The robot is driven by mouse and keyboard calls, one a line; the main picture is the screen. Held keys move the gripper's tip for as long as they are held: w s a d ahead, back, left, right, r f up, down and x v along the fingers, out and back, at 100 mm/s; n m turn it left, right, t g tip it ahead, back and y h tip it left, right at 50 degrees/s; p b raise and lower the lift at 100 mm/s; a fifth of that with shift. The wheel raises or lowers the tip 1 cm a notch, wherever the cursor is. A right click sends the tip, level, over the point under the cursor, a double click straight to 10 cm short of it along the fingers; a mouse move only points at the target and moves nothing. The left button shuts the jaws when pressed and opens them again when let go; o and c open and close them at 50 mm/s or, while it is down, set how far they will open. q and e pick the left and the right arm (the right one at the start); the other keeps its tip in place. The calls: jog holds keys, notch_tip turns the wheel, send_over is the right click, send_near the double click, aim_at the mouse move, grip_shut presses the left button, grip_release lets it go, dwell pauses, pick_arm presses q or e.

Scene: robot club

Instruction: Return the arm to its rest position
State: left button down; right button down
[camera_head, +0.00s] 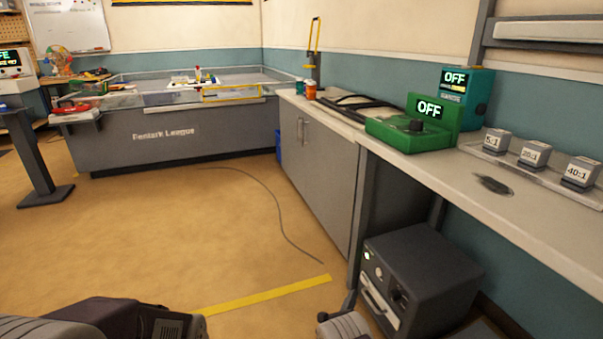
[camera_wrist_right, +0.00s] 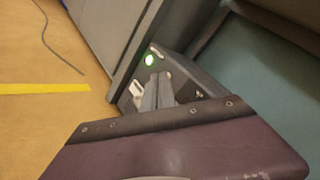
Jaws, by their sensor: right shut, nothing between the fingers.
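My right gripper (camera_head: 350,300) shows at the bottom edge of the head view, just in front of the bench leg and left of a dark box. Only a small dark tip and a grey rounded part of my arm show there. In the right wrist view its grey fingers (camera_wrist_right: 158,92) lie together and empty, pointing towards the dark box, which is partly hidden behind them. Part of my left arm (camera_head: 110,318) lies across the bottom left of the head view. I cannot make out its fingers.
The dark box (camera_head: 430,270) stands under the bench (camera_head: 535,218). A green device (camera_head: 415,132) and several labelled blocks (camera_head: 535,153) stand on top. Grey cabinets (camera_head: 320,180) stand left of the box. A cable (camera_head: 268,200) and yellow tape (camera_head: 265,295) lie on otherwise open floor.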

jog(key=w+d+r+m+g+h+p, duration=0.1)
jog(key=d+r+m+h, duration=0.2)
jog(key=r, duration=0.7)
jog(key=w+d+r+m+h+p, duration=0.15)
jog(key=d+r, duration=0.25)
jog(key=r, duration=0.5)
jog(key=s+d+r+m+g+h+p, duration=0.2)
jog(key=s+d+r+m+g+p, duration=0.1)
jog(key=s+d+r+m+g, duration=0.55)
jog(key=s+d+r+m+g+y+p, duration=0.1)
jog(key=s+d+m+g+y, duration=0.1)
jog(key=s+m, duration=0.35)
jog(key=s+d+r+m+g+y+p, duration=0.1)
jog(key=s+d+m+g+y, duration=0.15)
jog(key=s, duration=0.65)
jog(key=s+a+f+m+g+y, duration=0.1)
jog(key=s+a+f+m+y, duration=0.35)
jog(key=s+a+m, duration=0.3)
jog(key=s+a+f+m+g+y, duration=0.1)
jog(key=s+a+f+m+y, duration=0.35)
jog(key=s+a+m, duration=0.35)
jog(key=w+a+r+m+p, duration=0.1)
jog(key=r+p, duration=1.8)
jog(key=w+a+r+m+t+y+p, duration=0.1)
jog(key=w+a+r+m+p, duration=0.1)
jog(key=r+p, duration=1.7)
jog(key=shift+r, duration=0.15)
